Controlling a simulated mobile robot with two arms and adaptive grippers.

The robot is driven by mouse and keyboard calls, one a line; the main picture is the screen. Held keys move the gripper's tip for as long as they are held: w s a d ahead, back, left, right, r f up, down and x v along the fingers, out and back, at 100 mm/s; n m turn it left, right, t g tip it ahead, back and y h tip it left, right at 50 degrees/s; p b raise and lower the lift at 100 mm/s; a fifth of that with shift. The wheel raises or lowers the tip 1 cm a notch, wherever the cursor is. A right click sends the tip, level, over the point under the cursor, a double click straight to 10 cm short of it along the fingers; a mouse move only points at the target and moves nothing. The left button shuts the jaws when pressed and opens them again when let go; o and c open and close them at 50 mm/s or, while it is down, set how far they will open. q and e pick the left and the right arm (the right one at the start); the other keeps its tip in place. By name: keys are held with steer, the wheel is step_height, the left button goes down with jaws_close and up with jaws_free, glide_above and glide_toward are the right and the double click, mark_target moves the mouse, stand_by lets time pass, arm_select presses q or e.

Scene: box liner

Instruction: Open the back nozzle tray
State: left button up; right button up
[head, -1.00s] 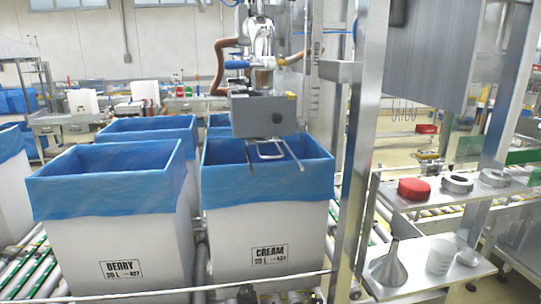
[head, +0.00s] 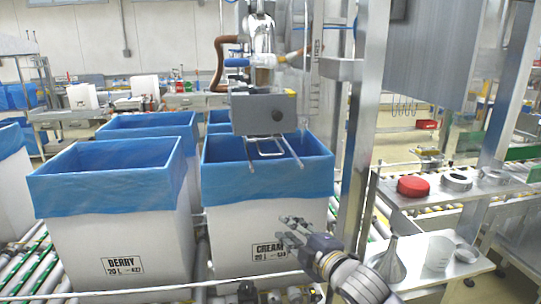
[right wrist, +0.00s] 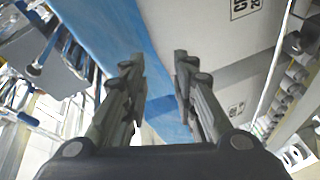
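A grey nozzle unit (head: 262,115) with brown hoses hangs over the blue-lined box marked CREAM (head: 235,235). A bent wire handle (head: 268,150) with thin rods sticks out of its front; I take this as the nozzle tray part, but cannot tell which tray is the back one. My right gripper (head: 285,232) is in front of the CREAM box, below and apart from the handle. In the right wrist view its fingers (right wrist: 158,62) stand apart with nothing between them. My left gripper is not in view.
A box marked BERRY (head: 110,235) stands left of the CREAM box. A metal post (head: 362,130) rises right of it. A shelf (head: 405,200) holds a red ring (head: 413,186) and metal rings; a funnel (head: 391,262) stands below. A thin rail (head: 150,290) crosses in front.

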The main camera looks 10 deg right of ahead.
mark_target(271, 155)
steer(key=w+d+r+n+t+y, duration=0.1)
steer(key=w+r+n, duration=0.15)
steer(key=r, duration=0.35)
steer(key=w+d+r+n+t+y, duration=0.1)
steer(key=w+r+n, duration=0.15)
steer(key=r, duration=0.45)
steer(key=x, duration=0.2)
steer(key=p+x, duration=0.1)
steer(key=x, duration=0.2)
steer(key=p+x, duration=0.1)
steer(key=x, duration=0.2)
steer(key=shift+a+r, duration=0.2)
steer(key=shift+a, duration=0.15)
steer(key=shift+p+x, duration=0.45)
steer(key=shift+x, duration=0.6)
steer(key=shift+f, duration=0.1)
jaws_close()
